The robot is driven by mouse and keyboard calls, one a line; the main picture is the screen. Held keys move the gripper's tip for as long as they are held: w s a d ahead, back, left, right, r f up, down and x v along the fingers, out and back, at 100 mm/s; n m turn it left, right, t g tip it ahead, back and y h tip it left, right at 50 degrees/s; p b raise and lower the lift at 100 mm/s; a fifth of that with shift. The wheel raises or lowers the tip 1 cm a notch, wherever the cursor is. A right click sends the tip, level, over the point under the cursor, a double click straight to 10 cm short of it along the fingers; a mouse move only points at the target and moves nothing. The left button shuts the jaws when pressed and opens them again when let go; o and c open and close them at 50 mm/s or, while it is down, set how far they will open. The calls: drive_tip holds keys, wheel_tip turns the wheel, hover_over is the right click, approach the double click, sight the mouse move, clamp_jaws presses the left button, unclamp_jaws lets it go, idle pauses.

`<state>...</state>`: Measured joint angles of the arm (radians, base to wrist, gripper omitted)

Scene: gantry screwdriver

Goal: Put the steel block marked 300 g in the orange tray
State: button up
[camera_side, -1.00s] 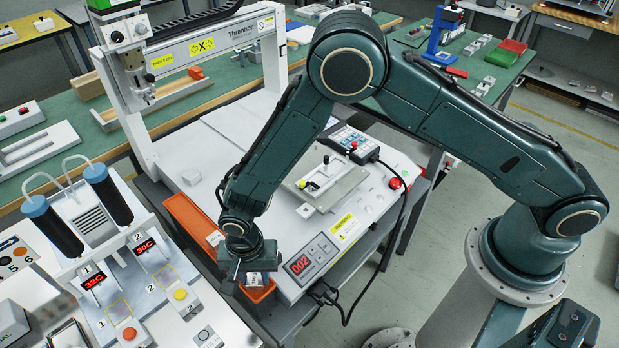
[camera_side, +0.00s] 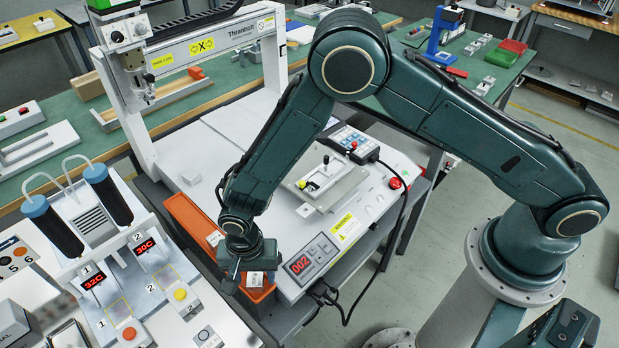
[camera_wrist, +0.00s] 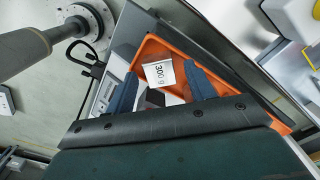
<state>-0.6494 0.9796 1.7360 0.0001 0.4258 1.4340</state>
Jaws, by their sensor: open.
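The steel block (camera_wrist: 160,72) shows its white "300 g" label in the wrist view, within the outline of the orange tray (camera_wrist: 233,100). My gripper (camera_wrist: 160,77) is open, with one blue finger on each side of the block. In the side view, the block's pale label (camera_side: 255,279) shows low at the near end of the long orange tray (camera_side: 183,215), under my gripper (camera_side: 251,281). My wrist hides part of the tray and block. I cannot tell whether the block rests on the tray floor.
A heater station with two dark cylinders (camera_side: 108,195) stands to the left. A white gantry frame (camera_side: 205,48) rises behind. A black cable (camera_side: 392,235) hangs at the right.

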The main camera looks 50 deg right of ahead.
sight(256, 277)
wheel_tip(256, 277, up, 12)
idle(0.6)
idle(0.5)
drive_tip(key=s+d+r+n+t, duration=0.2)
drive_tip(key=s+d+r+n, duration=0.15)
drive_tip(key=d+r, duration=1.45)
drive_tip(key=s+d+r+n+t, duration=0.1)
drive_tip(key=s+d+r, duration=0.3)
drive_tip(key=s, duration=0.4)
drive_tip(key=s+d+r+n+t, duration=0.2)
drive_tip(key=s+d+r+n, duration=0.1)
drive_tip(key=s+d, duration=0.3)
drive_tip(key=s+n, duration=0.1)
drive_tip(key=s, duration=0.1)
drive_tip(key=shift+s+d+r+t, duration=0.3)
drive_tip(key=shift+s+d+r, duration=0.05)
drive_tip(key=shift+d, duration=0.05)
